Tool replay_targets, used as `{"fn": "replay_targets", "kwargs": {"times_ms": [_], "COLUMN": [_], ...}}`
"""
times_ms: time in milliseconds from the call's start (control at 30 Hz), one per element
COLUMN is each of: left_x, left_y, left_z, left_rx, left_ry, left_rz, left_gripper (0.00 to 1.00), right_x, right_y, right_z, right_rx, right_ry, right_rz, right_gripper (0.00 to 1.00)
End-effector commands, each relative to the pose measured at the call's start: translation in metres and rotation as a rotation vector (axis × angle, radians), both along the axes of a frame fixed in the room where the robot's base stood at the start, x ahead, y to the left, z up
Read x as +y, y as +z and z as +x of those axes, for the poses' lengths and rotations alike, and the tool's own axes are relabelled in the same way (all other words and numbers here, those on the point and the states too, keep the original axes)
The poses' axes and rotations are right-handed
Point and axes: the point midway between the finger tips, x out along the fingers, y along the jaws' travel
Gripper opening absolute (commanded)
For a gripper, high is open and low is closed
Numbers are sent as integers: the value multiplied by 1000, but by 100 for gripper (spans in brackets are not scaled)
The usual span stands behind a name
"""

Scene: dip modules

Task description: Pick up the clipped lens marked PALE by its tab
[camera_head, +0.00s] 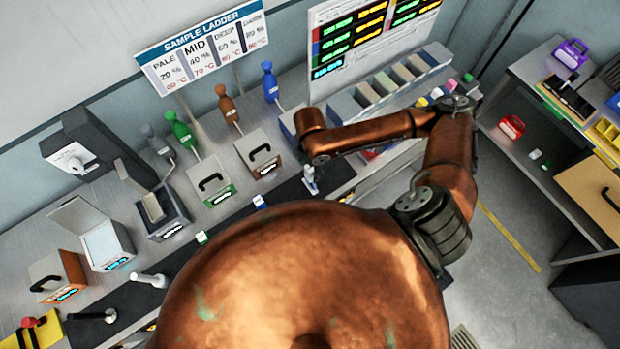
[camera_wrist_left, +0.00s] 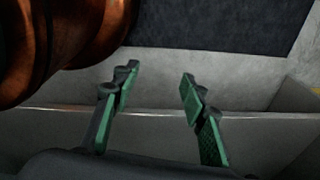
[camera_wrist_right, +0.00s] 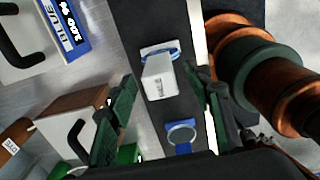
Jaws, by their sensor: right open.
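In the right wrist view my right gripper (camera_wrist_right: 160,74) is open, its green-padded fingers on either side of a white clip block (camera_wrist_right: 158,78) with a blue ring behind it. The small marking on the block is too small to read. A second blue ring-shaped lens (camera_wrist_right: 181,135) lies on the dark mat below it. I cannot tell which lens is marked PALE. In the head view a small white and blue piece (camera_head: 310,180) stands on the mat below my right wrist.
The sample ladder sign (camera_head: 205,45) stands at the back. Small boxes with handles, such as a green-fronted one (camera_head: 212,180), line the bench. Small white pieces with blue (camera_head: 260,202) and green (camera_head: 202,238) lie near the mat. My copper body hides the foreground.

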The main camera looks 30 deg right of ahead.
Motion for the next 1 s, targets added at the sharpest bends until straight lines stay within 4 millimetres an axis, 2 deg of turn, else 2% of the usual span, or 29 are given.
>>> {"fn": "replay_targets", "kwargs": {"times_ms": [33,333,700,1000], "left_x": [0,1,2,2], "left_y": [0,-1,-1,-1], "left_z": [-1,-11,-11,-11], "left_rx": [2,14,15,15], "left_ry": [0,2,1,1], "left_rz": [0,2,2,2], "left_gripper": [40,40,40,40], "right_x": [0,0,0,0], "right_y": [0,0,0,1], "right_z": [0,0,0,0], "right_rx": [0,0,1,0], "right_ry": [0,-2,-2,-2], "right_rz": [0,0,0,0], "right_gripper": [46,26,0,0]}}
